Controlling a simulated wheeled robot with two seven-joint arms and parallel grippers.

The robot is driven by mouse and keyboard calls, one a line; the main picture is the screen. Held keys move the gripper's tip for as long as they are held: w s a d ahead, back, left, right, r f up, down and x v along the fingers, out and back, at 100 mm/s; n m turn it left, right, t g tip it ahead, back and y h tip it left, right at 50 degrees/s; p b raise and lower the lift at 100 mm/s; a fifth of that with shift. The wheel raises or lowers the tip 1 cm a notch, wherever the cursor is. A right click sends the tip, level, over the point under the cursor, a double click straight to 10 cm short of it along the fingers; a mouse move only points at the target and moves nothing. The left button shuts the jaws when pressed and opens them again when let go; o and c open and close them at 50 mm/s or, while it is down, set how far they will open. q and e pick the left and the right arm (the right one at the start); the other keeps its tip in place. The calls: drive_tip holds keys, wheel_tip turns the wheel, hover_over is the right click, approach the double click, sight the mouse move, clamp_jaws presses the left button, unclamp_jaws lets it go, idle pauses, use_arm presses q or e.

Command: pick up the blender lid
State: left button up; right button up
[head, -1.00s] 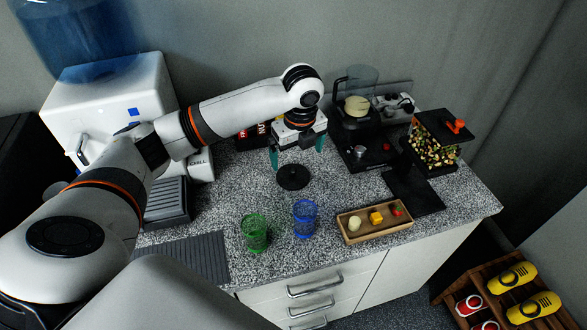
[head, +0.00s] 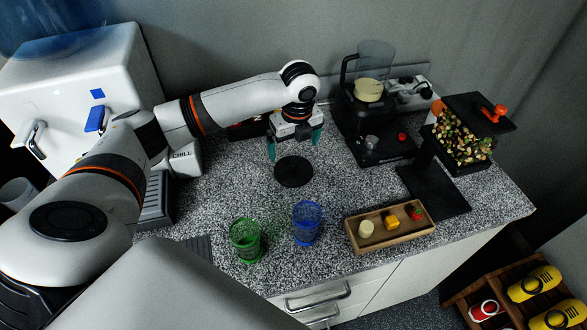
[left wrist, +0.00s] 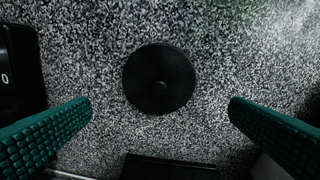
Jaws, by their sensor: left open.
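The blender lid (head: 293,172) is a flat black disc lying on the speckled countertop. In the left wrist view the lid (left wrist: 159,79) shows whole, with a small round knob near its middle. My left gripper (head: 294,152) is open and empty, with green fingertips pointing down above the lid. In the left wrist view its fingers (left wrist: 160,112) stand wide apart, one to each side of the lid and nearer the camera, not touching it. The blender (head: 374,105) stands behind and to the right, its clear jug open at the top with pale contents. My right gripper does not show.
A green glass (head: 246,240) and a blue glass (head: 306,222) stand near the counter's front edge. A wooden tray (head: 391,239) holds small food pieces. A dispenser of nuts (head: 463,143) stands at the right. The counter between the lid and blue glass is clear.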

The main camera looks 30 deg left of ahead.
sight(293, 163)
use_arm(q)
wheel_tip(293, 163, down, 3)
drive_tip(key=shift+a+r, duration=0.1)
wheel_tip(293, 163, down, 4)
drive_tip(key=shift+w+a+f+p, duration=0.1)
drive_tip(key=shift+f+p, duration=0.05)
drive_tip(key=shift+p, duration=0.7)
drive_tip(key=shift+f, duration=0.55)
drive_tip(key=shift+w+a, duration=0.1)
drive_tip(key=c, duration=0.6)
